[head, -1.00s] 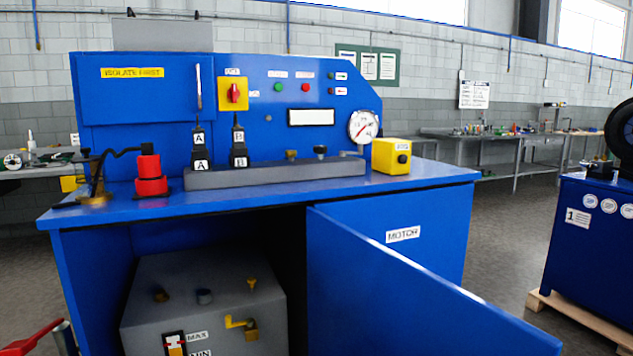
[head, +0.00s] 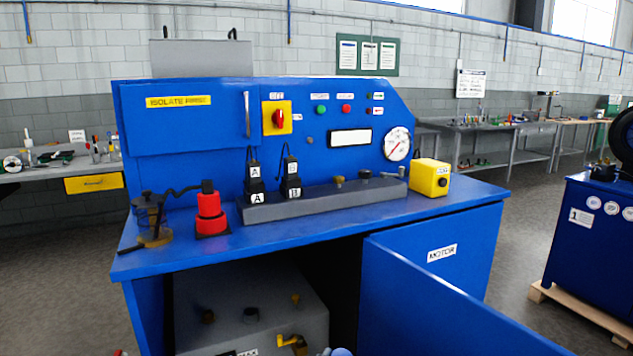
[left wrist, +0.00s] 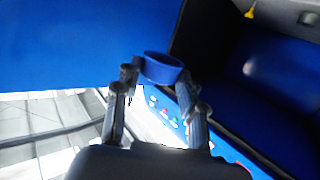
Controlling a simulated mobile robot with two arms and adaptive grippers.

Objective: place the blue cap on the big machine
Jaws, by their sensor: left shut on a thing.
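The big machine (head: 460,270) is a blue bench with an upright control panel, and its lower door stands open. A grey tank (head: 250,290) sits inside, with dark fittings and a yellow one on top. In the left wrist view, the blue cap (left wrist: 162,67), a short round piece, is between the fingertips of my left gripper (left wrist: 157,80), which is shut on it. The machine's blue surfaces lie beyond it. A small rounded blue piece (head: 341,352) shows at the bottom edge of the head view, mostly cut off. My right gripper is not in view.
The open door (head: 440,310) juts out at the right of the tank's opening. On the bench top stand a red jack-like part (head: 211,215), a grey manifold (head: 330,200) and a yellow box (head: 430,177). Another blue machine (head: 590,240) stands on a pallet at right.

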